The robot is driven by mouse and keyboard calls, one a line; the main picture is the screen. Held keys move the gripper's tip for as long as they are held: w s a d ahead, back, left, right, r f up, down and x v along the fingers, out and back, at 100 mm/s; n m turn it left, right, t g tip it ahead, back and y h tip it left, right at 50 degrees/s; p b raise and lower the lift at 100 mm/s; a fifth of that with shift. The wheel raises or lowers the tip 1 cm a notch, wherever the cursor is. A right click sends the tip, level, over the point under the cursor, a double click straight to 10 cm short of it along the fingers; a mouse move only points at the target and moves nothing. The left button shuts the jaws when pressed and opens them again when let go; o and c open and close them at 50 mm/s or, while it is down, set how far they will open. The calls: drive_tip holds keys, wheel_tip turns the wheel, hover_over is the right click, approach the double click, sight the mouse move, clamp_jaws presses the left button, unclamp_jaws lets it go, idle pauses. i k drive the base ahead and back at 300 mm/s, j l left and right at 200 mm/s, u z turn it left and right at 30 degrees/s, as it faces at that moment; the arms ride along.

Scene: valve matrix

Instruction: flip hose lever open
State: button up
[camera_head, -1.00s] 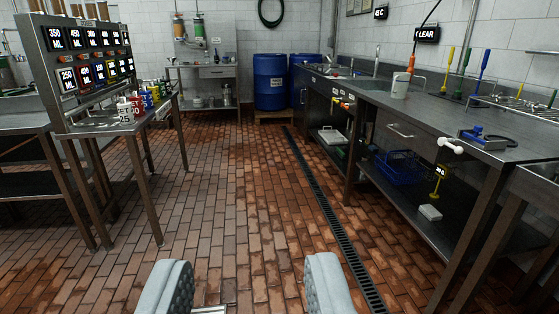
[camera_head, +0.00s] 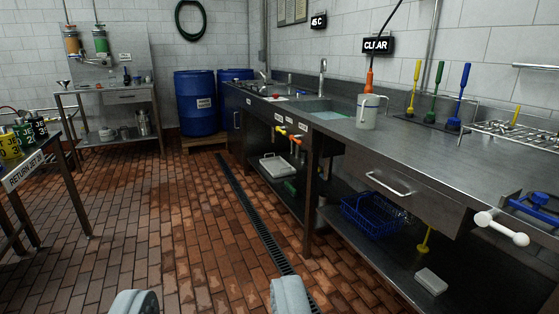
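My gripper (camera_head: 212,300) shows at the bottom edge as two grey padded fingers. They are wide apart, with only floor between them. I cannot tell for sure which part is the hose lever. A dark hose (camera_head: 386,35) with an orange end (camera_head: 369,78) hangs down to a white jug (camera_head: 367,112) on the steel counter. A white bar handle (camera_head: 501,228) sticks out from the counter's front at the right. Under the sink, yellow and orange handles (camera_head: 298,138) show. My gripper is apart from all of these.
The steel counter (camera_head: 420,150) runs along the right, with a blue basket (camera_head: 375,214) on its lower shelf. Blue barrels (camera_head: 197,103) stand at the back. The brick floor (camera_head: 150,200) between is clear, with a drain grate (camera_head: 250,215).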

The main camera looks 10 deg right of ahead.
sight(299, 142)
drive_tip(key=i+j+z, duration=0.25)
drive_tip(key=i, duration=0.2)
drive_tip(key=i+j+z, duration=0.2)
drive_tip(key=i, duration=0.2)
drive_tip(key=i+j, duration=0.1)
drive_tip(key=i, duration=0.45)
drive_tip(key=i+j+z, duration=0.1)
drive_tip(key=i, duration=0.4)
drive_tip(key=i+j, duration=0.1)
drive_tip(key=i, duration=0.45)
drive_tip(key=i+j+z, duration=0.1)
drive_tip(key=i, duration=0.4)
